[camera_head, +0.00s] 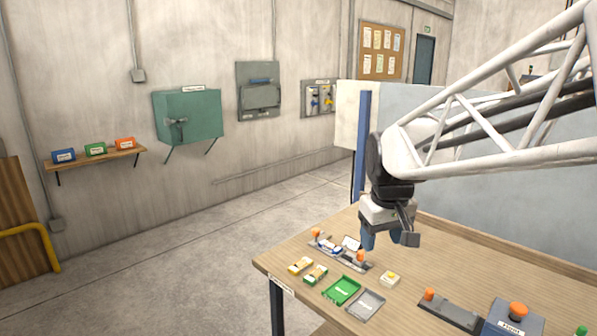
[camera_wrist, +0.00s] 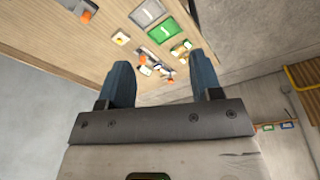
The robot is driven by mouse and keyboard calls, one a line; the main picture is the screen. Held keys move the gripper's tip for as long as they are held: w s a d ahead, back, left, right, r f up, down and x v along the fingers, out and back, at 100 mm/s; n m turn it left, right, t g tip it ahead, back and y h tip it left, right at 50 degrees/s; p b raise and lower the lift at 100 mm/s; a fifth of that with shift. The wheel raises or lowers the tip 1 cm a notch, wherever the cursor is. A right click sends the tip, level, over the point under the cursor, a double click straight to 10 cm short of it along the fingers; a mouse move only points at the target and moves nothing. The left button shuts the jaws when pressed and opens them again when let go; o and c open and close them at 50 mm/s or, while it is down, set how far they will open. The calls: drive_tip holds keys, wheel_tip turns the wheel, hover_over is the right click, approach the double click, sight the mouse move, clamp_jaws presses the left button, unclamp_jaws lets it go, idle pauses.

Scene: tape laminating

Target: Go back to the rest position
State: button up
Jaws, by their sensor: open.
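My gripper (camera_head: 388,240) hangs from my white truss arm above the wooden workbench (camera_head: 440,252), over its left part. In the wrist view the two blue fingers of my gripper (camera_wrist: 164,84) stand wide apart. Nothing is held between them. Beyond the fingers the bench top (camera_wrist: 90,30) shows with small items on it, apart from the fingertips.
A dark fixture with orange knobs (camera_head: 360,257), small yellow-and-white pieces (camera_head: 300,266), a green tray (camera_head: 341,290), a grey tray (camera_head: 366,303) and a control box with an orange button (camera_head: 517,311) are on the bench. A partition (camera_head: 480,180) stands behind.

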drive_tip(key=s+d+f+m, duration=0.1)
drive_tip(key=s+f, duration=0.2)
drive_tip(key=s, duration=0.8)
drive_tip(key=s+f+m, duration=0.2)
drive_tip(key=s+f, duration=0.1)
drive_tip(key=s, duration=0.7)
drive_tip(key=shift+s+d+t, duration=0.35)
drive_tip(key=shift+s+t, duration=0.05)
